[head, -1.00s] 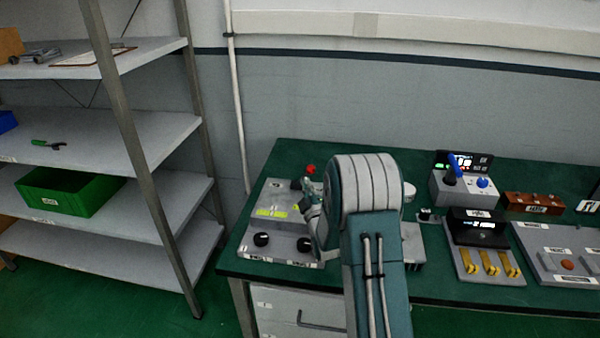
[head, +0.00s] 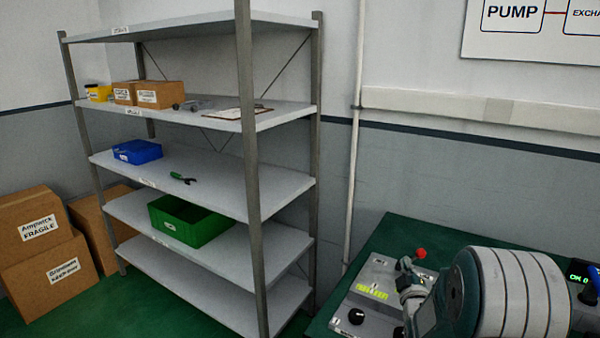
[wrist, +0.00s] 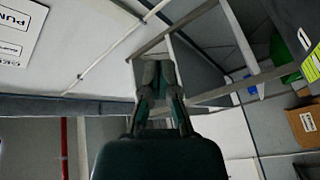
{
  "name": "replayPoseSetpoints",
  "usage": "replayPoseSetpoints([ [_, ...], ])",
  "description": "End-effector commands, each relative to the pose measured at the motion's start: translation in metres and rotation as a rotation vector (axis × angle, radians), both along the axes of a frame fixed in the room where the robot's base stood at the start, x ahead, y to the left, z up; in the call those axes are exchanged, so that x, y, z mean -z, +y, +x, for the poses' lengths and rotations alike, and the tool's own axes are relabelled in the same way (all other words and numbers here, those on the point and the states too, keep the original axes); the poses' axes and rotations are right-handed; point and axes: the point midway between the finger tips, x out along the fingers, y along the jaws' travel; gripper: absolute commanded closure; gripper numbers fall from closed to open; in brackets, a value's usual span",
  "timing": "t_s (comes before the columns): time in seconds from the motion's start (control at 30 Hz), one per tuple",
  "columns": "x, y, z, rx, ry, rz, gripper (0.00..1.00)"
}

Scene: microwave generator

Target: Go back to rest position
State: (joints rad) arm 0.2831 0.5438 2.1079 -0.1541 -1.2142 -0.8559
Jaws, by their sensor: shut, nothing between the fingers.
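My gripper (wrist: 158,80) shows in the middle of the wrist view. Its fingers are drawn together with nothing between them. It is in the air, apart from any object, with the wall and shelf frame behind it. In the head view my arm's thick, banded joint fills the lower right, in front of the green table (head: 392,232). That joint hides much of the tabletop.
A grey control box (head: 378,290) with black knobs and a red button (head: 421,253) is on the table beside my arm. A metal shelf (head: 225,190) on the left holds a green crate (head: 190,222) and a blue bin (head: 137,151). Cardboard boxes (head: 45,250) stand on the floor.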

Motion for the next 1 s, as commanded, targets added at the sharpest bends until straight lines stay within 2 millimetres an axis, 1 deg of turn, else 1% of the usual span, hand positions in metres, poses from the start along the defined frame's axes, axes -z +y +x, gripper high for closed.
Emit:
replayPoseSetpoints([
  [0.03, -0.016, 0.007, -0.003, -0.006, 0.032, 0.034, 1.0],
  [0.17, -0.038, 0.022, -0.016, -0.006, 0.148, 0.143, 1.0],
  [0.27, -0.054, 0.035, -0.031, 0.0, 0.234, 0.226, 1.0],
  [0.37, -0.066, 0.048, -0.052, 0.013, 0.322, 0.313, 1.0],
  [0.47, -0.076, 0.062, -0.078, 0.03, 0.408, 0.397, 1.0],
  [0.57, -0.084, 0.076, -0.107, 0.054, 0.495, 0.482, 1.0],
  [0.77, -0.093, 0.101, -0.178, 0.117, 0.666, 0.645, 1.0],
  [0.97, -0.092, 0.124, -0.26, 0.202, 0.837, 0.795, 1.0],
  [1.0, -0.091, 0.128, -0.277, 0.221, 0.871, 0.823, 1.0],
])
